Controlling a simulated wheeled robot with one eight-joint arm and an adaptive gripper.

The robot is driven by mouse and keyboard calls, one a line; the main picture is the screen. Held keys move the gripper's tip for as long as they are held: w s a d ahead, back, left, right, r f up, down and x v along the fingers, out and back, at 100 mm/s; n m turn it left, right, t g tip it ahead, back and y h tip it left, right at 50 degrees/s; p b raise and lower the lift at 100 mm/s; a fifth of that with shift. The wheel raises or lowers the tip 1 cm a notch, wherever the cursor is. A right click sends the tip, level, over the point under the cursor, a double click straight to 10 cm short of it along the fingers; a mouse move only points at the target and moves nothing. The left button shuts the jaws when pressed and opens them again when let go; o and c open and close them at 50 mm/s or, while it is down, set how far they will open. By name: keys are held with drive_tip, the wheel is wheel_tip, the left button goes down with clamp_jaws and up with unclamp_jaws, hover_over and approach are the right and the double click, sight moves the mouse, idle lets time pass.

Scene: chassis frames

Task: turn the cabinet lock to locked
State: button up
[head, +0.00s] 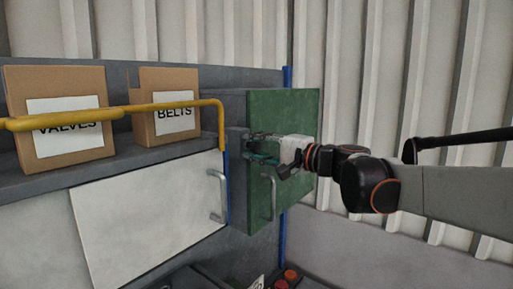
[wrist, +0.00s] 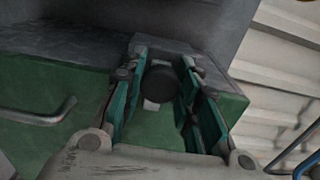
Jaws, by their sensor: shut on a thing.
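The cabinet has a green door (head: 297,120) with a metal pull handle (head: 272,199); both show in the wrist view, the green face (wrist: 85,145) and the handle (wrist: 38,116). The lock is a dark round knob (wrist: 161,84) with a small grey tab under it, seen between my teal fingers. My gripper (head: 254,147) reaches from the right to the door's upper left edge. In the wrist view my gripper (wrist: 162,68) is shut on the knob, a finger on each side. In the head view the knob is hidden behind my fingers. I cannot read its locked or unlocked mark.
A yellow rail (head: 175,105) runs in front of boxes labelled VALVES (head: 62,112) and BELTS (head: 168,105) on the shelf. A white door (head: 140,215) with a handle (head: 217,196) is at left. Red round parts (head: 290,275) lie below. The corrugated wall is behind.

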drive_tip(key=o, duration=1.1)
drive_tip(key=v, duration=1.2)
drive_tip(key=s+f+n+g+h+b, duration=0.1)
drive_tip(key=s+f+h+b, duration=0.3)
drive_tip(key=f, duration=0.6)
drive_tip(key=s+a+f+n+g+b, duration=0.1)
drive_tip(key=s+f+n+b, duration=0.1)
drive_tip(key=f+b, duration=0.55)
drive_tip(key=s+f+n+g+h+b, duration=0.1)
drive_tip(key=s+f+b, duration=0.2)
drive_tip(key=f, duration=0.8)
drive_tip(key=s+d+f+n+h+b, duration=0.1)
drive_tip(key=s+d+f+h+b, duration=0.2)
drive_tip(key=f, duration=0.8)
drive_tip(key=s+d+f+n+h+b, duration=0.1)
drive_tip(key=s+d+f+h+b, duration=0.2)
drive_tip(key=f+b, duration=0.7)
drive_tip(key=s+d+f+n+h+b, duration=0.1)
drive_tip(key=s+d+f+h+b, duration=0.2)
drive_tip(key=s+f, duration=0.6)
wheel_tip(320, 180, down, 4)
drive_tip(key=d+b, duration=0.2)
drive_tip(key=b, duration=0.1)
drive_tip(key=shift+d+n+g, duration=0.4)
